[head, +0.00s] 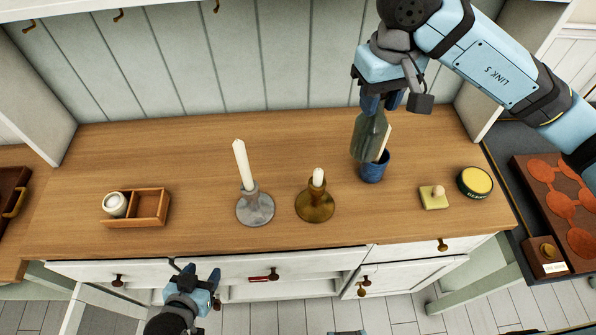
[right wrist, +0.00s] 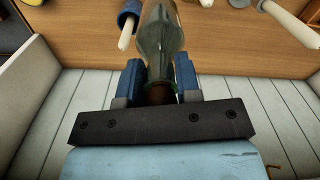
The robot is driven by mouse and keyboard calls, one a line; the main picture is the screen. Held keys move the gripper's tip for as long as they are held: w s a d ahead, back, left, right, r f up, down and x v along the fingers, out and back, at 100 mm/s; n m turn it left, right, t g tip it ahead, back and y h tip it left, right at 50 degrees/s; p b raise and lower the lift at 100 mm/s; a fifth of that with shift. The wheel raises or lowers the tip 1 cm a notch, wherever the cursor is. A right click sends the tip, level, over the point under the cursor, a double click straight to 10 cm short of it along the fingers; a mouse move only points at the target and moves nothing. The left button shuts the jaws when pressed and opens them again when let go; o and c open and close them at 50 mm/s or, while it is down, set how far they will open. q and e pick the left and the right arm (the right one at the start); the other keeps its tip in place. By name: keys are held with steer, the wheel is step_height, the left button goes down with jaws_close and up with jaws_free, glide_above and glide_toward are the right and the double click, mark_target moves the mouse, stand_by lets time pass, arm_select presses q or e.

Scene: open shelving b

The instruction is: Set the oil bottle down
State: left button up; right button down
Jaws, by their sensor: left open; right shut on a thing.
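The oil bottle (head: 369,137) is a greenish glass bottle, upright at the back right of the wooden counter. My right gripper (head: 383,103) is shut on its neck from above. In the right wrist view the bottle (right wrist: 161,38) shows between the two blue fingers of the right gripper (right wrist: 159,88). The bottle's base is partly hidden behind a blue cup, so I cannot tell whether it touches the counter. My left gripper (head: 197,279) is open and empty, low in front of the drawers.
The blue cup (head: 373,171) holding a pale stick stands close by the bottle. Two candlesticks (head: 255,207) (head: 315,205), a wooden box (head: 150,207), a sponge-like block (head: 433,199) and a yellow tin (head: 475,182) stand on the counter (head: 200,150). The back middle is clear.

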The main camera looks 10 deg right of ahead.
steer(key=shift+s, duration=0.15)
steer(key=shift+s+f, duration=0.15)
steer(key=shift+f, duration=0.15)
arm_select(q)
steer(key=r+p, duration=0.2)
steer(key=s+r+p, duration=0.1)
steer(key=shift+a+r+p, duration=0.1)
steer(key=shift+a+p, duration=0.15)
steer(key=shift+p, duration=0.1)
arm_select(e)
step_height(320, 180, down, 19)
steer(key=shift+f, duration=0.15)
steer(key=shift+f, duration=0.1)
steer(key=c, duration=1.3)
jaws_free()
steer(key=shift+f, duration=0.1)
arm_select(q)
steer(key=shift+f, duration=0.25)
arm_select(e)
steer(key=o, duration=0.5)
